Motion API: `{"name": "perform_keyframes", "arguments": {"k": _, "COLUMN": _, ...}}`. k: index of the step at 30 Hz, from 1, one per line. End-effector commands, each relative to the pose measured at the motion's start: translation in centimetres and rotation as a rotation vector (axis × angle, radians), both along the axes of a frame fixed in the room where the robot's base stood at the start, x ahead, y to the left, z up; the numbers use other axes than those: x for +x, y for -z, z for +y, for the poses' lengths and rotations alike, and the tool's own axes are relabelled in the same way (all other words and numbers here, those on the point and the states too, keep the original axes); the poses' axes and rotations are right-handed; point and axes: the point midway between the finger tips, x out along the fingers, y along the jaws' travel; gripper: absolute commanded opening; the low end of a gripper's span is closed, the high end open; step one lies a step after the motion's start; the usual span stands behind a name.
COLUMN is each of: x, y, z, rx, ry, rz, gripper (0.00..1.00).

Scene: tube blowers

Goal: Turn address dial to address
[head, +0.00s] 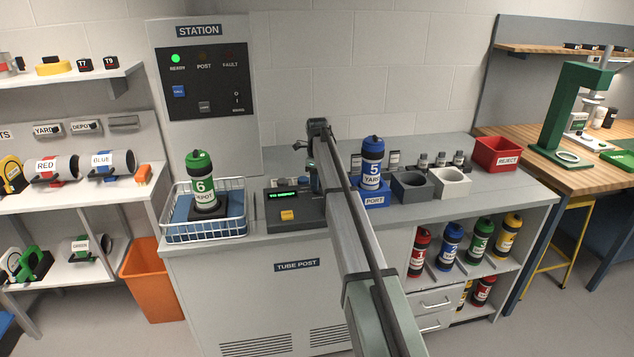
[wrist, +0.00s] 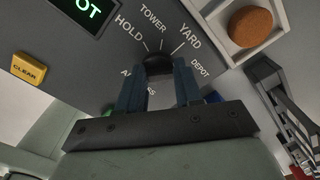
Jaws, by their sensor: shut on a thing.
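The address dial (wrist: 158,63) is a dark round knob on the grey panel, in the wrist view. My gripper (wrist: 159,78) has its two blue-grey fingers on either side of it, closed on it. HOLD, TOWER, YARD, DEPOT and a label beginning with A, partly covered by a finger, are printed around it. The dial's pointer direction cannot be made out. In the head view the control box (head: 288,222) has a green display (head: 288,194) reading TO DEPOT; my arm hides the dial there. A green carrier (head: 203,185) marked 6 DEPOT stands upright in a wire basket (head: 244,222).
A blue carrier (head: 371,165) marked 5 YARD stands at the blue PORT holder, right of my arm. Grey (head: 409,188) and white (head: 451,184) holders and a red REJECT bin (head: 498,153) are farther right.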

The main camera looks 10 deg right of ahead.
Motion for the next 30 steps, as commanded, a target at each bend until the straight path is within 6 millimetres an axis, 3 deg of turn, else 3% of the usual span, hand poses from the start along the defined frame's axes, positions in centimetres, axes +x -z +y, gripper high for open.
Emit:
{"name": "perform_keyframes", "arguments": {"k": 12, "x": 0.05, "y": -0.05, "z": -0.03, "rx": -0.001, "ry": 0.005, "rz": -0.001, "gripper": 0.04}}
{"name": "perform_keyframes", "arguments": {"k": 13, "x": 0.05, "y": -0.05, "z": -0.03, "rx": -0.001, "ry": 0.005, "rz": -0.001, "gripper": 0.36}}
{"name": "perform_keyframes", "arguments": {"k": 18, "x": 0.03, "y": -0.03, "z": -0.02, "rx": -0.001, "ry": 0.005, "rz": -0.001, "gripper": 0.53}}
{"name": "perform_keyframes", "arguments": {"k": 21, "x": 0.02, "y": -0.02, "z": -0.02, "rx": -0.001, "ry": 0.005, "rz": -0.001, "gripper": 0.6}}
{"name": "perform_keyframes", "arguments": {"k": 30, "x": 0.04, "y": -0.35, "z": -0.01, "rx": -0.001, "ry": 0.004, "rz": -0.001, "gripper": 0.6}}
